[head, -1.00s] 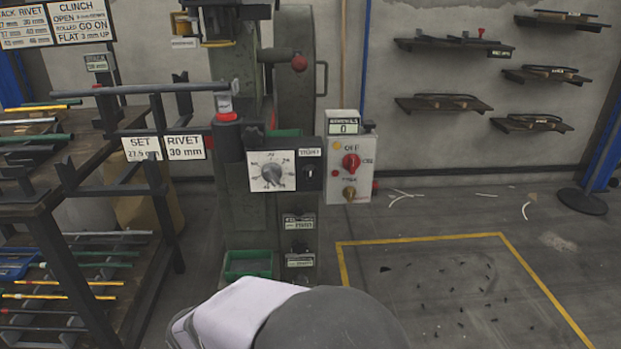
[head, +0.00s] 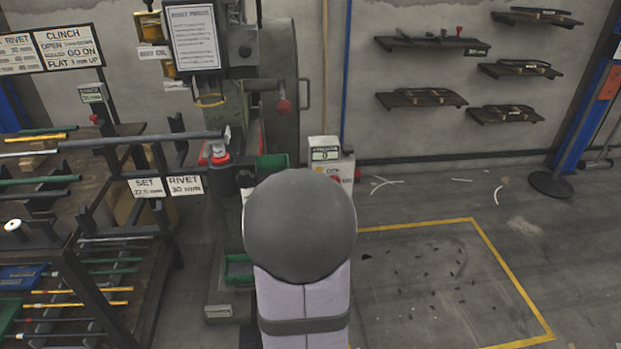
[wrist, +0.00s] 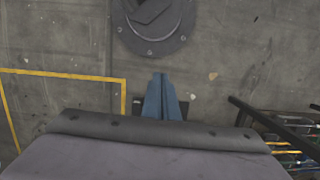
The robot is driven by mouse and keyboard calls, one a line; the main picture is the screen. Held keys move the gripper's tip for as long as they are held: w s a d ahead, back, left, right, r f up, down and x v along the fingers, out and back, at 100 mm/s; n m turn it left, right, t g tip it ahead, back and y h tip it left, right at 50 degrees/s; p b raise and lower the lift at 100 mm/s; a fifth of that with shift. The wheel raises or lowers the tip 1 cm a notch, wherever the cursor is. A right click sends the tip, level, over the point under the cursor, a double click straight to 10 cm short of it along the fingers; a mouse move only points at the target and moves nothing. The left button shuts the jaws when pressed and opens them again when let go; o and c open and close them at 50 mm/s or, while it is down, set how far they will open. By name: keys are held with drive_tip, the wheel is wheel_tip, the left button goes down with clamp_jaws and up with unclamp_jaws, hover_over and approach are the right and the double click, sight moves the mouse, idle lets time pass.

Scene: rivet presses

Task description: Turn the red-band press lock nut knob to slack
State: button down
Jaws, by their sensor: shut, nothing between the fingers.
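The press (head: 225,240) stands left of centre in the head view, with a red band (head: 220,159) on its lower tooling. My own arm covers the front panel, so the dial and the lock nut knob are hidden. My gripper (wrist: 163,78) shows only in the wrist view, with its blue fingers together and empty. They hang over bare floor, apart from the press. The wrist view does not show the knob.
A rack with rods (head: 90,270) stands left of the press. The control box (head: 325,152) is partly hidden by my arm. Wall shelves (head: 420,97) hang at the back right. The floor inside the yellow line (head: 505,290) holds only small scraps.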

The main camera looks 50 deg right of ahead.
drive_tip(key=s+d+r+m+t+p, duration=0.15)
drive_tip(key=d+r+m+p, duration=0.25)
drive_tip(key=d+r+p, duration=0.45)
drive_tip(key=s+d+r+m+t+p, duration=0.15)
drive_tip(key=d+r+m+p, duration=0.3)
drive_tip(key=d, duration=0.65)
drive_tip(key=w+d+r+n+t, duration=0.5)
drive_tip(key=w+d+r+n, duration=0.4)
drive_tip(key=w+r+n, duration=0.1)
drive_tip(key=shift+w+r+t+h+b, duration=0.3)
drive_tip(key=shift+w+r+t, duration=0.1)
drive_tip(key=shift+w, duration=0.1)
drive_tip(key=shift+w, duration=0.1)
drive_tip(key=w+a+f+p, duration=0.3)
drive_tip(key=w+f, duration=0.5)
drive_tip(key=shift+w+a, duration=0.25)
drive_tip(key=shift+w, duration=0.05)
